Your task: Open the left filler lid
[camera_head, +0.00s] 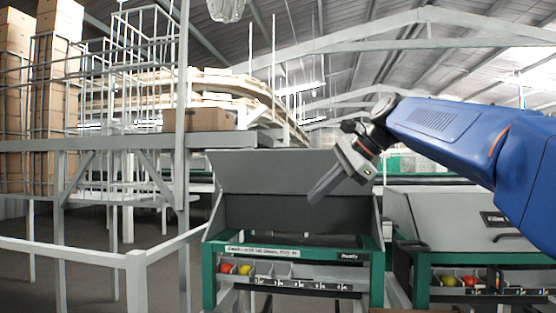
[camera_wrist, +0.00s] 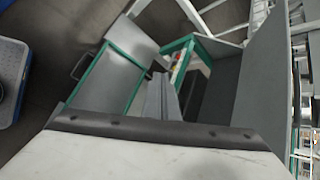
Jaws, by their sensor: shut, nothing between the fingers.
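The left filler (camera_head: 208,268) has a green frame and a grey body. Its lid (camera_head: 290,172) is a wide grey panel that stands raised at the back, with the dark inside showing below it. In the wrist view the raised lid (camera_wrist: 262,85) is on the right. My gripper (camera_head: 318,194) is shut and empty, pointing down and left in front of the raised lid. In the wrist view its fingers (camera_wrist: 160,97) are together above the filler's opening. Whether they touch the lid cannot be told. The lid's handle is not visible.
The right filler (camera_head: 423,275) has its grey lid (camera_head: 430,215) down, with a dark handle (camera_wrist: 82,66) in the wrist view. Coloured tomatoes (camera_head: 235,269) lie in the left filler's front tray. A white rail (camera_head: 135,262) and a conveyor frame (camera_head: 160,142) stand at left.

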